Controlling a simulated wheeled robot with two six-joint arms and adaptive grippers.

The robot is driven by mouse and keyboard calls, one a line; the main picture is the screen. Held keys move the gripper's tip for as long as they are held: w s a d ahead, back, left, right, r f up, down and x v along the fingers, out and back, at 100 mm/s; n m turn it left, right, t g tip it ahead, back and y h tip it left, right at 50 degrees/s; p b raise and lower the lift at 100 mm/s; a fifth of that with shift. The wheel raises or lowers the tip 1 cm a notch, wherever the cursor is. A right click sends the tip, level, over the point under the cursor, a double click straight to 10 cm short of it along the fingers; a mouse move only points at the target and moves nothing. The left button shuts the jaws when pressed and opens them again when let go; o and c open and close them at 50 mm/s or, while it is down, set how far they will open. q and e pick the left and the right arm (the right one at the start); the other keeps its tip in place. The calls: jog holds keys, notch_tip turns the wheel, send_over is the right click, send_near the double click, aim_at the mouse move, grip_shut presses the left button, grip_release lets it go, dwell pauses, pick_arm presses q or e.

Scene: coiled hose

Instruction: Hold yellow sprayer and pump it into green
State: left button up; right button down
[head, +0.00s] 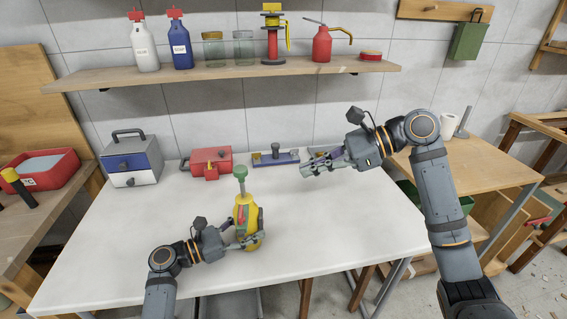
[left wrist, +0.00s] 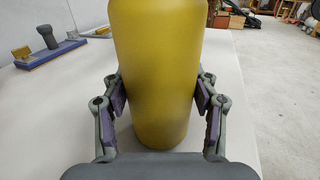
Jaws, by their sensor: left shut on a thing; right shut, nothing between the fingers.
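The yellow sprayer (head: 249,215) stands upright on the white table, with a green pump knob (head: 240,171) on a stem at its top and a red and green mark on its side. My left gripper (head: 244,236) is shut around the lower part of its body. In the left wrist view the yellow body (left wrist: 155,70) stands between both fingers. My right gripper (head: 307,170) is shut and empty, in the air to the right of the knob and apart from it.
A shelf (head: 190,76) with bottles and jars hangs above. The table's front right (head: 350,235) is clear.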

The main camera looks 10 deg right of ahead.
jog(key=r+n, duration=0.1)
jog(key=n, duration=0.4)
notch_tip(320, 180, up, 4)
jog(key=n+g+y, duration=0.3)
jog(key=n+y, duration=0.1)
jog(key=n, duration=2.8)
send_over(241, 175)
jog(key=w+d, duration=0.1)
jog(key=d, duration=0.3)
jog(key=shift+w+a+f, duration=0.1)
jog(key=shift+a+f, duration=0.1)
jog(key=shift+f, duration=0.5)
jog(key=shift+w+a+f, duration=0.1)
jog(key=shift+a+f, duration=0.15)
jog(key=shift+f, duration=0.4)
jog(key=shift+w+a+f, duration=0.1)
jog(key=shift+a+f, duration=0.1)
jog(key=shift+f, duration=0.5)
